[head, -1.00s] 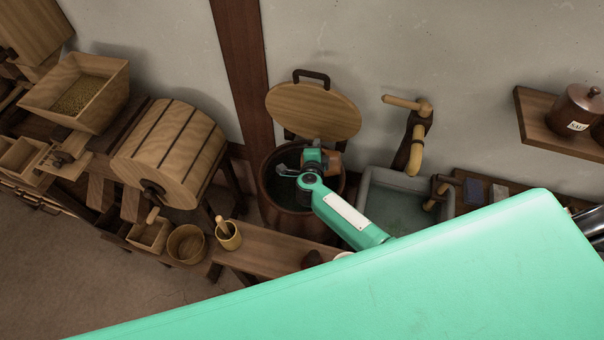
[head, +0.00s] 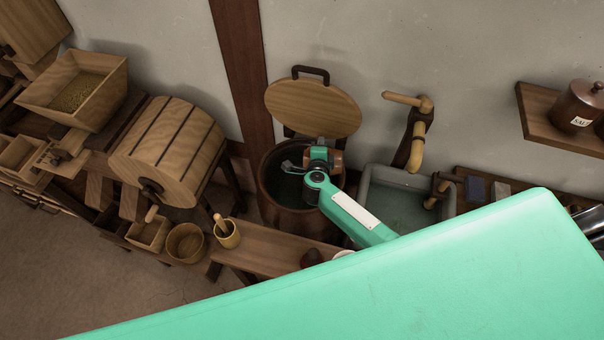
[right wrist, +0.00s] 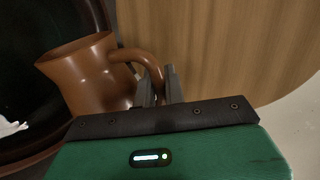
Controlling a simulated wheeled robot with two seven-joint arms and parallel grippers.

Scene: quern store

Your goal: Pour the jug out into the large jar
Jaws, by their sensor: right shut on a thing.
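The jug is brown and glazed, and in the right wrist view (right wrist: 84,78) its mouth points up and left. In the head view only a small part of the jug (head: 338,160) shows beside my right gripper (head: 320,153). That gripper is shut on the jug's handle, as its fingers (right wrist: 160,85) in the right wrist view show. The large jar (head: 286,217) is dark brown and open, with a dark inside. The jug is over the right side of its mouth. The jug's contents are hidden, and I cannot tell its exact tilt. My left gripper is out of view.
A round wooden lid (head: 312,112) stands raised behind the jar. A stone basin (head: 368,200) with a wooden tap (head: 417,145) is to the right. A wooden bench (head: 262,250) with a mortar (head: 228,236) is in front. A wooden drum (head: 168,150) stands left.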

